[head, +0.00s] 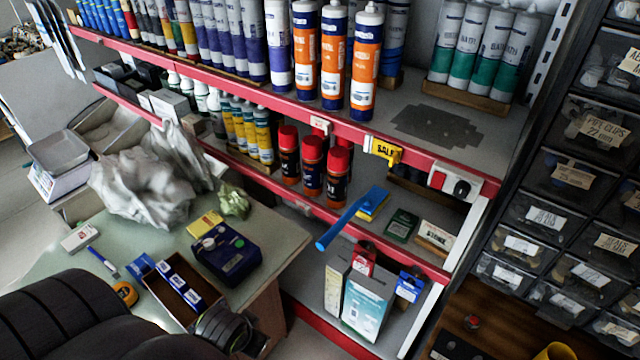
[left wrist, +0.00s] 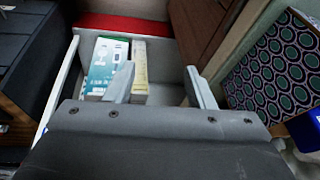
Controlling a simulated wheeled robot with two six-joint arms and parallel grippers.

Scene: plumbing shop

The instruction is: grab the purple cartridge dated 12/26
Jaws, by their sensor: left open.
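Several purple-and-white cartridges (head: 252,45) stand upright in rows on the upper red-edged shelf in the head view. Their date print is too small to read, so I cannot tell which one is dated 12/26. A white cartridge with a purple base (head: 279,48) stands beside them, left of the orange-and-white cartridges (head: 333,55). My left gripper (left wrist: 162,78) shows in the left wrist view with its two pale fingers apart and nothing between them. It faces a lower area with boxes, and no cartridge shows in that view. My right gripper is in neither view.
Grey-green cartridges (head: 487,50) stand at the upper shelf's right. Red-capped cans (head: 311,165) and a blue-handled brush (head: 350,220) are lower. A teal-and-white box (left wrist: 103,67) stands ahead of my left fingers. Dark drawers (head: 545,215) line the right. The upper shelf has bare room (head: 425,100).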

